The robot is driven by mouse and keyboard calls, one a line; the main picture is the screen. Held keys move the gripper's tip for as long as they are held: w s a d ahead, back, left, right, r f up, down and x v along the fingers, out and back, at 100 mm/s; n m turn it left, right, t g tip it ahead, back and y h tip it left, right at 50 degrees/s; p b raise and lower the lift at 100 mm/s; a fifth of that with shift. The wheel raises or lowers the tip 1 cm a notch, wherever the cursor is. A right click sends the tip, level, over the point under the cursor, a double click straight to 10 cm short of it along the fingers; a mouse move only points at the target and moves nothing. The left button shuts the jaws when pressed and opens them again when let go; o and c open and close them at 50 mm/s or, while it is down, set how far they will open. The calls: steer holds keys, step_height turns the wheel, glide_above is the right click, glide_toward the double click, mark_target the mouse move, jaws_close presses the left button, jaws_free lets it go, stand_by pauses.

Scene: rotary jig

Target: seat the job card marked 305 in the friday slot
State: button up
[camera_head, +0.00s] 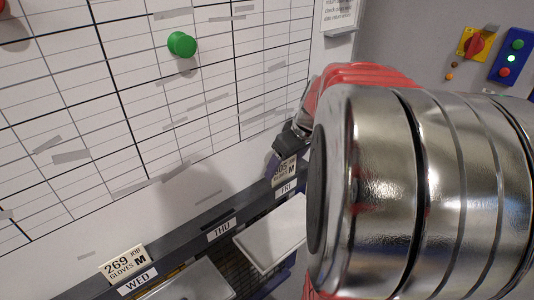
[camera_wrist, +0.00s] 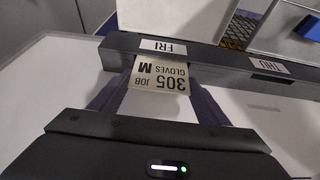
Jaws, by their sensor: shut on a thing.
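The job card marked 305 (camera_head: 284,173) is a cream card reading JOB, GLOVES, M. It stands at the FRI label (camera_head: 286,189) on the dark rail (camera_head: 190,246). My gripper (camera_head: 284,154) is shut on the card, its fingers partly hidden behind my arm in the head view. In the wrist view the card (camera_wrist: 160,77) lies between the two fingers of my gripper (camera_wrist: 158,82), its far edge meeting the rail by the FRI label (camera_wrist: 163,47). I cannot tell how deep the card's edge sits in the slot.
Card 269 (camera_head: 124,264) stands at the WED label (camera_head: 138,281). The THU label (camera_head: 221,230) has no card above it. A whiteboard grid (camera_head: 120,110) with a green knob (camera_head: 181,44) rises behind the rail. A red switch (camera_head: 475,44) is at upper right.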

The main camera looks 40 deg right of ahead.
steer(key=o, duration=1.7)
steer(key=shift+r, duration=0.1)
steer(key=v, duration=1.2)
steer(key=shift+t, duration=0.6)
steer(key=s+a+f, duration=0.2)
steer(key=a, duration=0.7)
steer(key=s+a+f, duration=0.1)
steer(key=a+f, duration=0.2)
steer(key=a, duration=0.6)
steer(key=s+a+f, duration=0.2)
steer(key=a, duration=0.7)
steer(key=shift+s+a+f, duration=0.1)
steer(key=shift+s+f, duration=0.25)
